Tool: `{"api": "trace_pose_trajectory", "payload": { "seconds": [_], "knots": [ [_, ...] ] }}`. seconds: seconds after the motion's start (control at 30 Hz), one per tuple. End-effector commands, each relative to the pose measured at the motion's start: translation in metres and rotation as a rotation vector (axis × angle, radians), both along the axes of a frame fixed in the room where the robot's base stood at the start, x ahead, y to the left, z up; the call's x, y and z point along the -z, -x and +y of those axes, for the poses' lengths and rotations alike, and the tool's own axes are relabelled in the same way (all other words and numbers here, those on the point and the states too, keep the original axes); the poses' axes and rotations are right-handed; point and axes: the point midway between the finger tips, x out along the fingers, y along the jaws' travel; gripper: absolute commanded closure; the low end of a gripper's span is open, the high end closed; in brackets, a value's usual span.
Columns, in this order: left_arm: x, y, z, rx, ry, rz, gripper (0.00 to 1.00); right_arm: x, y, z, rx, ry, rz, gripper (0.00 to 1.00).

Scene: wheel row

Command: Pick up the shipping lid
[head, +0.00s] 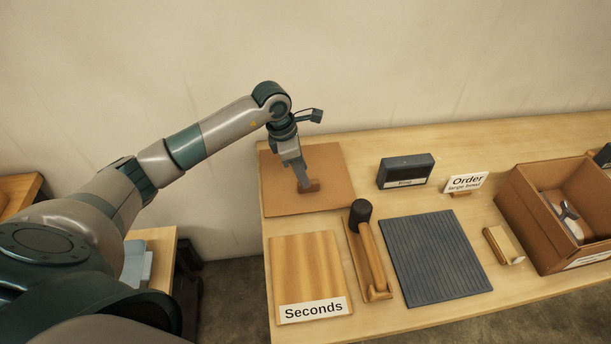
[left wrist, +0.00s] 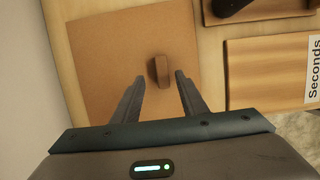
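The shipping lid (head: 333,165) is a flat brown square panel with a small brown block handle (head: 311,186). It lies on the table at the back left corner. In the left wrist view the lid (left wrist: 105,60) fills the upper middle, and its handle (left wrist: 161,70) stands out from its centre. My left gripper (head: 304,183) points down at the handle. In the left wrist view my left gripper (left wrist: 159,76) is open, its fingers to either side of the handle's near end. I cannot tell whether a finger touches it. My right gripper is not in view.
An open cardboard box (head: 530,222) stands at the right with items inside. A dark small box (head: 405,168), an Order sign (head: 467,182), a ribbed dark mat (head: 433,260), a black-headed mallet-like tool (head: 371,255) and a Seconds board (head: 305,262) lie near the lid. A wall rises behind.

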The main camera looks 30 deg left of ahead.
Motion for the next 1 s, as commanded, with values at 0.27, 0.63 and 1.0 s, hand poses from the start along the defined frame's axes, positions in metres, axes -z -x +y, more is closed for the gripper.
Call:
{"api": "trace_pose_trajectory", "payload": {
  "seconds": [0.27,0.63,1.0],
  "knots": [
    [0.029,-0.001,-0.011,-0.002,0.001,0.004,0.61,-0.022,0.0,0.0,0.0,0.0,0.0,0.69],
    [0.039,-0.003,-0.012,0.0,-0.002,0.001,0.61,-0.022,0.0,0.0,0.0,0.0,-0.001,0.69],
    [0.039,-0.003,-0.012,0.0,-0.002,0.001,0.92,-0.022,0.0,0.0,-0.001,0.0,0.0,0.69]
  ]
}}
